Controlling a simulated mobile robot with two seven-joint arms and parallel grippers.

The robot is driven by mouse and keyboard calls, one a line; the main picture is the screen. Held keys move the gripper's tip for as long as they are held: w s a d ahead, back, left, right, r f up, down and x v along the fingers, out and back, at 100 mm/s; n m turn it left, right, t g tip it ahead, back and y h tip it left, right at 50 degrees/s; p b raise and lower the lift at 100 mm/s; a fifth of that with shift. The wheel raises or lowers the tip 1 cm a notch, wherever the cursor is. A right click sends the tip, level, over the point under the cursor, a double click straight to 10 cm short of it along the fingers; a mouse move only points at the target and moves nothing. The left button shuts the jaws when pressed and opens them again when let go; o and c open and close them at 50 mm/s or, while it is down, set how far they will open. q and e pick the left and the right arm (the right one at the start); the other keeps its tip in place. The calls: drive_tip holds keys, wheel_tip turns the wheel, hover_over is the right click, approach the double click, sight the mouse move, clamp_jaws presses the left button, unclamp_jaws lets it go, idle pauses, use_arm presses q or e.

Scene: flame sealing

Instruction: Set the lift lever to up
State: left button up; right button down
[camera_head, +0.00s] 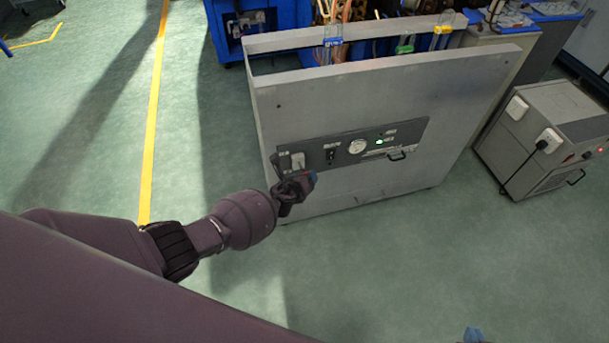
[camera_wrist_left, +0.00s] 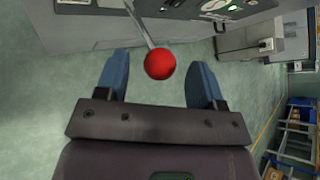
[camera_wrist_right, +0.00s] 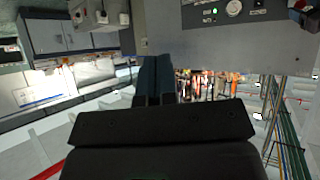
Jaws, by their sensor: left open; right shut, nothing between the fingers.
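The lift lever has a red ball knob (camera_wrist_left: 160,64) on a thin metal rod in the left wrist view. My left gripper (camera_wrist_left: 158,82) is open, with a blue finger on each side of the knob and gaps between. In the head view my left gripper (camera_head: 304,181) is at the left end of the dark control panel (camera_head: 340,155) and hides the knob. The knob also shows at the top right of the right wrist view (camera_wrist_right: 298,5). My right gripper (camera_wrist_right: 155,80) is shut and empty. Only a blue tip of it (camera_head: 474,335) shows at the head view's bottom edge.
The panel sits on a grey cabinet (camera_head: 300,110) and has a gauge (camera_head: 357,146), a lit green lamp (camera_head: 379,142) and a handle (camera_head: 402,155). A smaller grey unit (camera_head: 545,135) with plugs stands at right. The green floor in front is clear.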

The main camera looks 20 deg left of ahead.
use_arm(q)
drive_tip(key=p+v, duration=0.4)
drive_tip(key=v, duration=0.4)
drive_tip(key=shift+r, duration=0.25)
use_arm(e)
drive_tip(key=shift+s+d+r, duration=0.25)
drive_tip(key=shift+s+r, duration=0.25)
drive_tip(key=shift+s, duration=0.05)
drive_tip(key=shift+s+d+r, duration=0.2)
drive_tip(key=shift+s+r, duration=0.3)
drive_tip(key=shift+w+r, duration=0.1)
drive_tip(key=shift+r, duration=0.05)
